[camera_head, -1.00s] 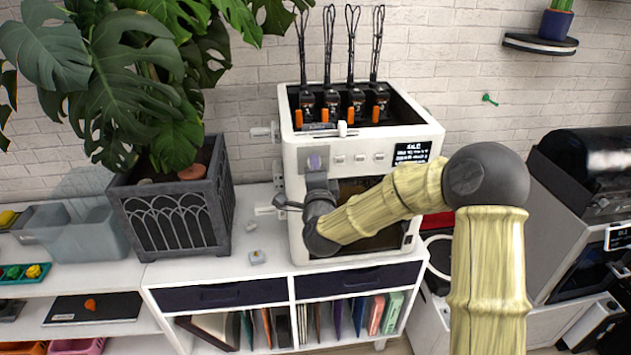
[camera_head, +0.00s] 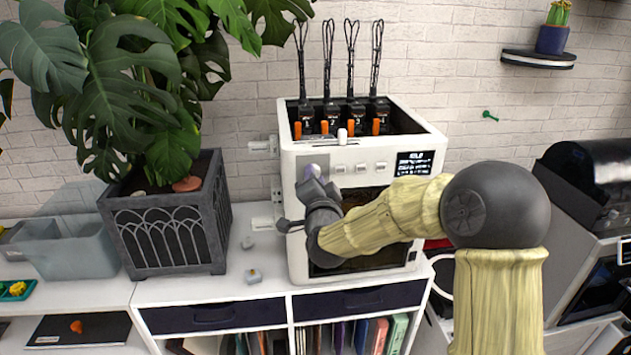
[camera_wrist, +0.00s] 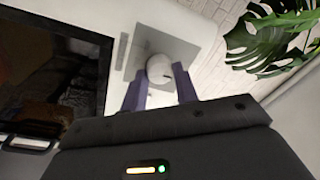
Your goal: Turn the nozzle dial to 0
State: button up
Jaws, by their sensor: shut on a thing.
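The nozzle dial (camera_wrist: 160,69) is a round whitish knob with a dark mark near its lower right edge in the wrist view. It sits on a grey square plate (camera_wrist: 182,50) on the front of the white machine (camera_head: 293,240). My gripper (camera_wrist: 160,88) has its two purple fingers on either side of the dial and is shut on it. In the head view my gripper (camera_head: 313,173) is at the machine's upper left front, and it hides most of the dial. No number on the dial is readable.
A potted monstera in a dark grey planter (camera_head: 175,235) stands left of the machine. Small buttons (camera_head: 361,168) and a dark display (camera_head: 413,163) are right of the dial. Small blocks (camera_head: 254,275) lie on the white cabinet top.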

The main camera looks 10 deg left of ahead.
jog(key=shift+f, duration=0.15)
jog(key=o, duration=1)
jog(key=shift+c, duration=0.2)
jog(key=shift+s, duration=0.15)
jog(key=b+v, duration=0.4)
jog(key=v, duration=1.3)
